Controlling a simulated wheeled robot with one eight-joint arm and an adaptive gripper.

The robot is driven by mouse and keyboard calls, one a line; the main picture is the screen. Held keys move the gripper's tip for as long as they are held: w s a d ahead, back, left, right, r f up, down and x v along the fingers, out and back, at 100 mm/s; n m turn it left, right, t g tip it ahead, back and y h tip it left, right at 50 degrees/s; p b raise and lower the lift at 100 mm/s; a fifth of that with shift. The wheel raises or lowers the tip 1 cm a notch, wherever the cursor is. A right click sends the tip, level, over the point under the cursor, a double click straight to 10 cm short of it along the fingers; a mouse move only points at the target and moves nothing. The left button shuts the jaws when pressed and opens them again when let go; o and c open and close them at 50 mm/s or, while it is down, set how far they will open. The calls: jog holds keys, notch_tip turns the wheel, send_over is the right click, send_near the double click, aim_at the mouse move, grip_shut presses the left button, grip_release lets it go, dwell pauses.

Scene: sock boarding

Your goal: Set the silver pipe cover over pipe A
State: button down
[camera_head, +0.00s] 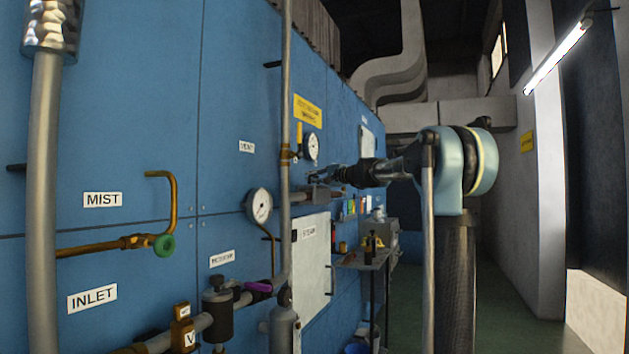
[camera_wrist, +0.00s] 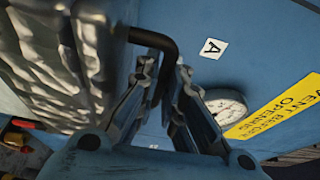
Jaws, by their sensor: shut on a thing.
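The silver pipe cover (camera_wrist: 60,65) is crinkled and metallic and fills the left of the wrist view. A bent black handle (camera_wrist: 150,38) runs from it between the fingers of my gripper (camera_wrist: 167,72), which is shut on that handle. In the head view my gripper (camera_head: 318,180) is at the blue panel, close to the vertical grey pipe (camera_head: 286,120); the cover is not clear there. A white tag marked A (camera_wrist: 213,48) is on the panel, to the right of the fingers in the wrist view. Pipe A itself cannot be made out in the wrist view.
Pressure gauges (camera_head: 259,206) and (camera_head: 311,147) and a yellow sign (camera_head: 308,111) are near my gripper. A thick pipe (camera_head: 43,200) with silver wrapping stands at far left. A small table (camera_head: 362,260) stands beyond my gripper. Green floor lies open to the right.

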jog(key=shift+f, duration=0.4)
jog(key=c, duration=1.6)
grip_release()
jog(key=shift+c, duration=0.2)
jog(key=v, duration=1.2)
jog(key=shift+w, duration=0.1)
